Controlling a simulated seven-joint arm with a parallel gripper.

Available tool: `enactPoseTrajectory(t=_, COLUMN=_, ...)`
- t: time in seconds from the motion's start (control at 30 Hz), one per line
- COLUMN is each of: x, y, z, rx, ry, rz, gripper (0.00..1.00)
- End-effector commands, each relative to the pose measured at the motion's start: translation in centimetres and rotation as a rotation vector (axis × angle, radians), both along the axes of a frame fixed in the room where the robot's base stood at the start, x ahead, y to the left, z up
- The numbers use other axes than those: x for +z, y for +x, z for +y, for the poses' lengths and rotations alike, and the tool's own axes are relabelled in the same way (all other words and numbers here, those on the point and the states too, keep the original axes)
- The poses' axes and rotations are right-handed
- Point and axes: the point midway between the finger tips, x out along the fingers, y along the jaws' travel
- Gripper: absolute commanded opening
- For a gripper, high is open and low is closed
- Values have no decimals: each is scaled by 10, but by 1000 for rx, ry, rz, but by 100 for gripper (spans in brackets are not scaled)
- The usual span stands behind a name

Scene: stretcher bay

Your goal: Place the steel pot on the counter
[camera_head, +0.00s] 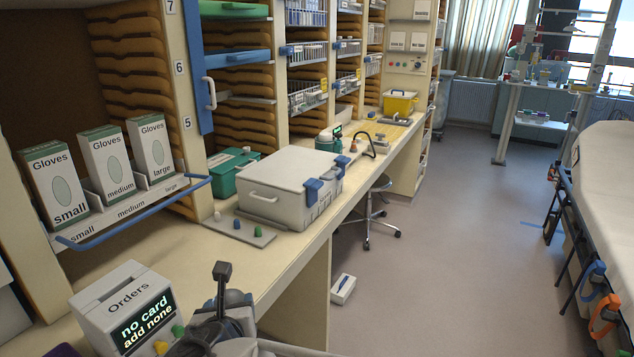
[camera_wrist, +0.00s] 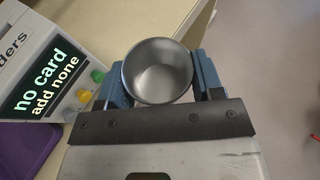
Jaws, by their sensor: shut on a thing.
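The steel pot (camera_wrist: 158,72) is a small round open metal cup, seen from above in the wrist view, and it looks empty. My gripper (camera_wrist: 158,88) has its blue fingers on either side of the pot and is shut on it. The pot is by the front edge of the counter (camera_wrist: 108,38), and its base is hidden, so I cannot tell its height above the surface. In the head view my gripper is at the bottom, right of the Orders box, and the pot is hard to make out there. The beige counter (camera_head: 275,262) runs away to the back.
The Orders box (camera_head: 125,308) reads "no card add none" and stands close left of my gripper. A grey case (camera_head: 285,190), a green box (camera_head: 232,172) and a small plate with pegs (camera_head: 238,229) occupy the counter farther back. Bare counter lies between them and the Orders box.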

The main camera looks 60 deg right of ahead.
Motion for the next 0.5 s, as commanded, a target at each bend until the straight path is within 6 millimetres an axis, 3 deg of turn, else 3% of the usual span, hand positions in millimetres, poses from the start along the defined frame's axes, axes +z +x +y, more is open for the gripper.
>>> enactPoseTrajectory(t=0.3, x=-63, y=0, z=0, rx=1, ry=0, rz=3, gripper=37)
enactPoseTrajectory(t=0.5, x=-83, y=0, z=0, rx=0, ry=0, rz=1, gripper=37)
